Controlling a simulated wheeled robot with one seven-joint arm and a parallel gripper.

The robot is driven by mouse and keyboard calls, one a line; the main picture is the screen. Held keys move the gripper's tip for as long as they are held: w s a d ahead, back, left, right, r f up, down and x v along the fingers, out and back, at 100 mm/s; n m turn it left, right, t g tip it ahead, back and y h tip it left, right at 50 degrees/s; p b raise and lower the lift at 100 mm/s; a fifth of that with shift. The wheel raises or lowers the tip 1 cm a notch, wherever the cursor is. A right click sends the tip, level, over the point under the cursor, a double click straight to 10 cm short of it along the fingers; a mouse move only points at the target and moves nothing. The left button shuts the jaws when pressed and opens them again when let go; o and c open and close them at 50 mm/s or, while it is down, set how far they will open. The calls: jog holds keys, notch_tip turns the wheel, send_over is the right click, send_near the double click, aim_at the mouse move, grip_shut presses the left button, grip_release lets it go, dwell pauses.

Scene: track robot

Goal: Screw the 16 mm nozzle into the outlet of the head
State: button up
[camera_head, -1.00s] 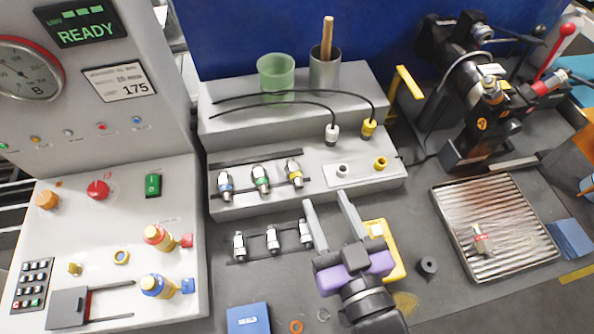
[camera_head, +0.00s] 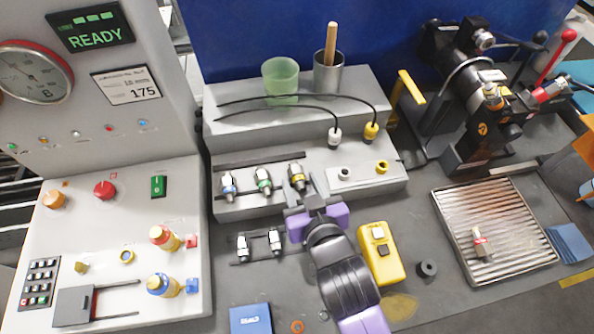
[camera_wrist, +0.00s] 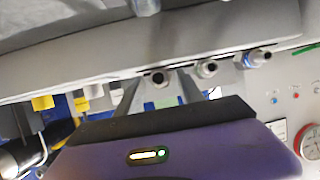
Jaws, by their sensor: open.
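Three nozzles with blue (camera_head: 228,184), green (camera_head: 264,180) and yellow (camera_head: 297,176) bands stand on the grey bench block in the head view. Two silver nozzles (camera_head: 243,247) and (camera_head: 275,242) stand in the front row; my arm covers the third place. I cannot read which is 16 mm. My gripper (camera_head: 308,200) is just in front of the yellow-banded nozzle. In the wrist view its fingers (camera_wrist: 160,90) are open, with a dark round nozzle end (camera_wrist: 159,77) between them; contact cannot be told. The black machine (camera_head: 478,105) at the upper right may be the head; its outlet is unclear.
A yellow box-shaped tool (camera_head: 381,255) lies right of my arm. A ribbed tray (camera_head: 438,205) with a small red-marked part is farther right. A control panel (camera_head: 110,240) fills the left. Black cables and two cups (camera_head: 281,78) stand behind the nozzles.

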jog(key=shift+w+a+f, duration=0.1)
jog(key=shift+w+f, duration=0.1)
jog(key=shift+w, duration=0.1)
jog(key=shift+c, duration=0.4)
grip_shut()
jog(key=shift+r, duration=0.2)
